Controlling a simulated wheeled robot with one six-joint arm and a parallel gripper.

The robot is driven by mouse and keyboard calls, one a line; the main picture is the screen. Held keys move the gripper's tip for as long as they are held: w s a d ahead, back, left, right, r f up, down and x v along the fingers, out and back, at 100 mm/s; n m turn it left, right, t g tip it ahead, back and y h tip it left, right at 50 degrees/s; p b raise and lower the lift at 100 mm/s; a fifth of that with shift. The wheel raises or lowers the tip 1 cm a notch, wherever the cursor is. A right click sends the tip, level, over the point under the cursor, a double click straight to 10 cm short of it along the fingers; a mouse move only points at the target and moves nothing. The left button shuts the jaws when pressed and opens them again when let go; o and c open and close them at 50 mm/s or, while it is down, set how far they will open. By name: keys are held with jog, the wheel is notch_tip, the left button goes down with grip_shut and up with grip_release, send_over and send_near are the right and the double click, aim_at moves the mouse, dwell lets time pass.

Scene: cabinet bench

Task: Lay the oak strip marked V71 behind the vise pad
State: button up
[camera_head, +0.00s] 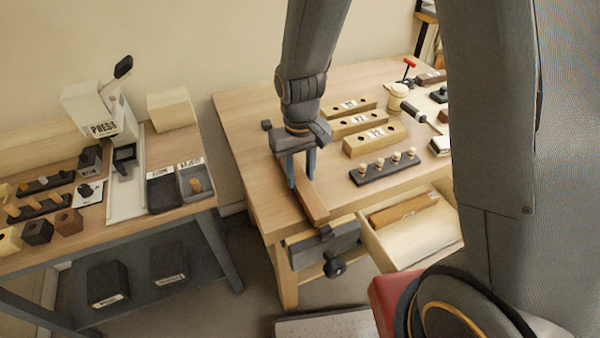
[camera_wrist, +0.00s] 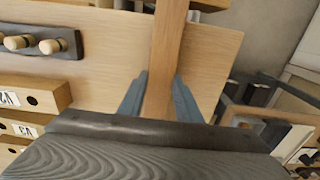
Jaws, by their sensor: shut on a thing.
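My gripper (camera_head: 303,175) points down over the left part of the wooden bench and is shut on a brown oak strip (camera_head: 313,203). In the wrist view the strip (camera_wrist: 167,45) runs lengthwise between the two blue-grey fingers (camera_wrist: 159,98). No V71 mark shows on the visible faces. The strip's near end reaches the bench's front edge by the dark vise (camera_head: 325,248). A small dark pad (camera_head: 326,232) sits on top of the vise, close to that end. I cannot tell whether the strip touches the bench or the pad.
Several pale drilled blocks (camera_head: 375,139) and a dark peg rack (camera_head: 385,167) stand right of the strip. A mallet (camera_head: 398,97) lies farther back. An open drawer (camera_head: 415,232) juts out right of the vise.

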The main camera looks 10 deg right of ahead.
jog(key=shift+f, duration=0.45)
dwell(0.6)
jog(key=o, duration=1.5)
jog(key=shift+c, duration=0.2)
jog(key=shift+r+p, duration=3)
jog(key=shift+r, duration=0.55)
